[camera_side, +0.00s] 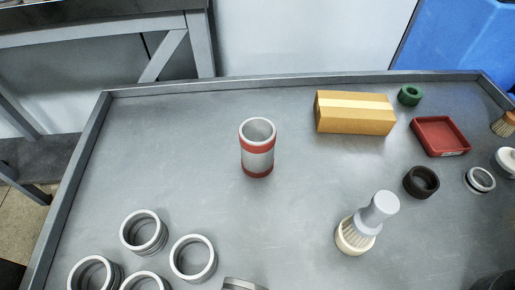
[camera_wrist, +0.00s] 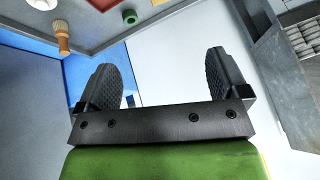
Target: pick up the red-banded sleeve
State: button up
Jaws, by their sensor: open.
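The red-banded sleeve (camera_side: 257,150) stands upright near the middle of the grey tray-table in the side view. It is a grey hollow cylinder, open at the top, with one red band below its rim and another at its base. My gripper (camera_wrist: 165,68) shows in the wrist view with its two black ridged fingers wide apart and nothing between them. The sleeve is not in the wrist view, and my gripper is not clearly visible in the side view, so their distance cannot be told.
Several grey rings (camera_side: 193,238) lie front left on the table (camera_side: 180,125). The table has a raised rim. Space around the sleeve is clear.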

jog(key=w+a+f+n, duration=0.2)
jog(key=w+a, duration=0.3)
jog(key=a, duration=0.1)
jog(key=n+y, duration=0.1)
jog(key=n, duration=0.4)
send_over(251, 139)
jog(key=s+d, duration=0.3)
jog(key=s, duration=0.5)
notch_tip(251, 139, down, 15)
jog(key=x, duration=0.9)
jog(key=shift+w+r, duration=0.1)
jog(key=shift+w, duration=0.05)
jog(key=shift+w+a+f, duration=0.1)
jog(key=shift+w+f, duration=0.25)
jog(key=shift+f, duration=0.2)
